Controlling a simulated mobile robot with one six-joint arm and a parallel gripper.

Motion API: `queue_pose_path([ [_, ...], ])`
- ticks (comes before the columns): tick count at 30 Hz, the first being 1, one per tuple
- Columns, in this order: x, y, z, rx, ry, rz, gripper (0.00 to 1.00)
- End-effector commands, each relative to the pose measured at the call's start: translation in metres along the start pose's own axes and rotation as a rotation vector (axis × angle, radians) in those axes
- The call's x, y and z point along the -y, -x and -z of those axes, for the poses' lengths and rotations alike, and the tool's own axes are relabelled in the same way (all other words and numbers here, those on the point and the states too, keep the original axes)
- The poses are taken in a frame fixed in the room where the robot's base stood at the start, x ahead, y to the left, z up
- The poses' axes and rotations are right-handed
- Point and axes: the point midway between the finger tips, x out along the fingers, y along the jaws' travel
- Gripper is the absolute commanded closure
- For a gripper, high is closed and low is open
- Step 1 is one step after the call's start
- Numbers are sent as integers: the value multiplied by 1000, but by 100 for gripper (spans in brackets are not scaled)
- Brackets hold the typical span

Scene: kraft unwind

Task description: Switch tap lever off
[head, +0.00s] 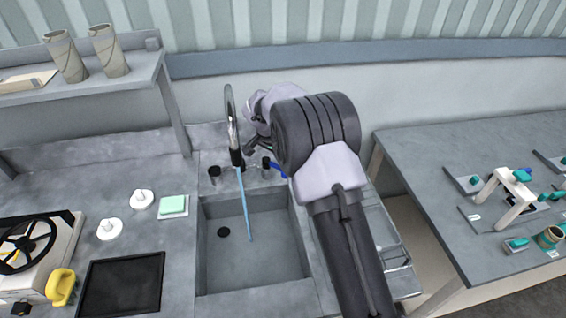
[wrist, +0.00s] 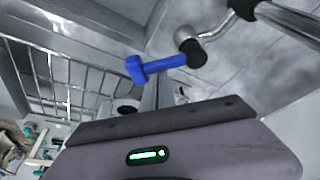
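The tap has a chrome curved neck and a dark spout (head: 236,155) at the back of the sink. A blue stream of water (head: 245,205) runs from it into the basin. The blue tap lever (head: 277,169) shows beside the tap, partly hidden by my arm. In the wrist view the lever (wrist: 158,66) sticks out leftward from a black and metal valve, with clear space between it and the grey wrist housing. My gripper (head: 254,149) is near the tap, just above the lever. Its fingers are mostly hidden, and I cannot tell whether they are open.
The sink (head: 265,245) has a dark drain. A wire rack (head: 394,262) stands to its right. A green sponge (head: 173,205) and white knobs lie on the left counter. A shelf with paper rolls (head: 66,57) is at upper left. The right table (head: 440,170) holds several small devices.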

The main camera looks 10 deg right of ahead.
Motion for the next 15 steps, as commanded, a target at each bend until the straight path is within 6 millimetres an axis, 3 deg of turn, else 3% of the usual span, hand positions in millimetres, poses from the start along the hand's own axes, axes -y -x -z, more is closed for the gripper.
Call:
queue_pose_path([
  [4,-1,-1,-5,0,-75,-26,100],
  [15,-2,3,-10,1,-71,-25,100],
])
